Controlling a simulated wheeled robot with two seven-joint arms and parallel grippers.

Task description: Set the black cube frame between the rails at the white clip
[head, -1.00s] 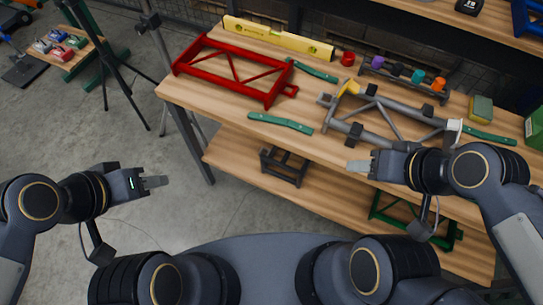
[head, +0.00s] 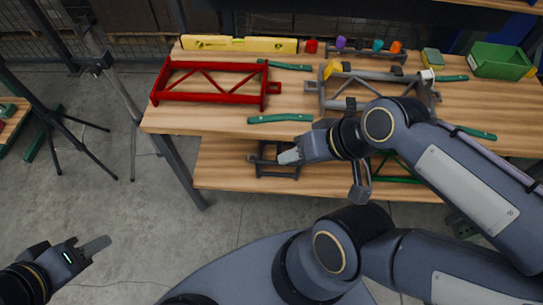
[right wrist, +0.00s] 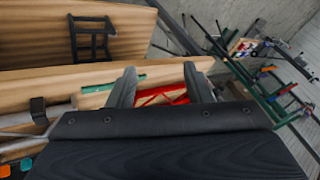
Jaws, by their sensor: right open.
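The black cube frame (head: 268,172) stands on the lower shelf, partly hidden by my right gripper in the head view. It shows whole in the right wrist view (right wrist: 90,38), off to the upper left. The grey rail frame (head: 388,76) lies on the tabletop. It carries the white clip (head: 428,74) near its right end, a yellow clip (head: 332,68) at its left end and a black clip. My right gripper (head: 289,156) is open and empty in front of the shelf, its fingers apart in the wrist view (right wrist: 160,80). My left gripper (head: 95,246) hangs over the floor, its jaws unclear.
A red truss frame (head: 212,64) lies left on the tabletop (head: 230,102), with green straps (head: 280,118) nearby. A yellow level (head: 240,44), a rack of coloured pieces and a green bin (head: 500,60) stand along the back. A green frame lies on the lower shelf (head: 222,165).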

